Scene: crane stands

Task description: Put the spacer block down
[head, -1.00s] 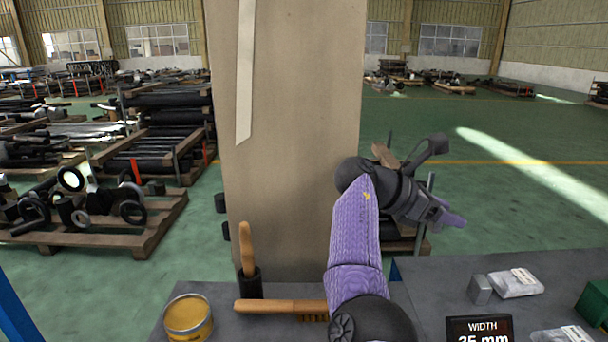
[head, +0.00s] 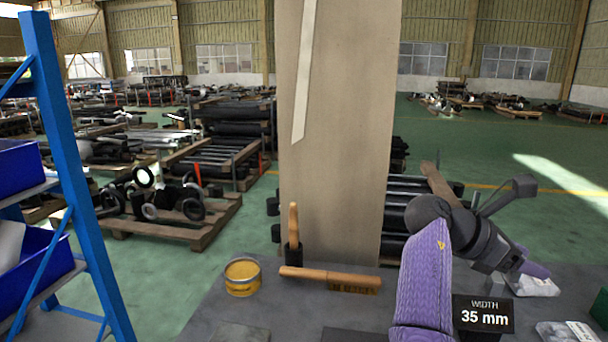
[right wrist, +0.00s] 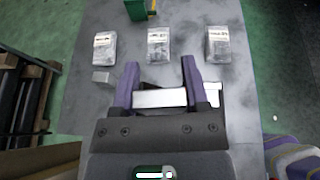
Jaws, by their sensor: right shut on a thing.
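My right gripper (head: 528,264) is above the right part of the grey bench in the head view. In the right wrist view, its two purple fingers (right wrist: 160,78) are shut on a pale silver bar (right wrist: 160,98), which looks like the spacer block. The bar lies crosswise between the fingers, and its gap above the bench is hard to judge. In the head view the arm and gripper hide it. A separate small grey block (right wrist: 103,77) lies on the bench, left of the fingers. My left gripper is not in view.
Bagged parts (right wrist: 158,45) lie in a row on the bench (right wrist: 85,120), with a green box (right wrist: 138,9) beyond. A black display reading 35 mm (head: 483,315), yellow tin (head: 242,277), brush (head: 330,279) and tall tan panel (head: 335,150) show. A blue rack (head: 72,170) stands left.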

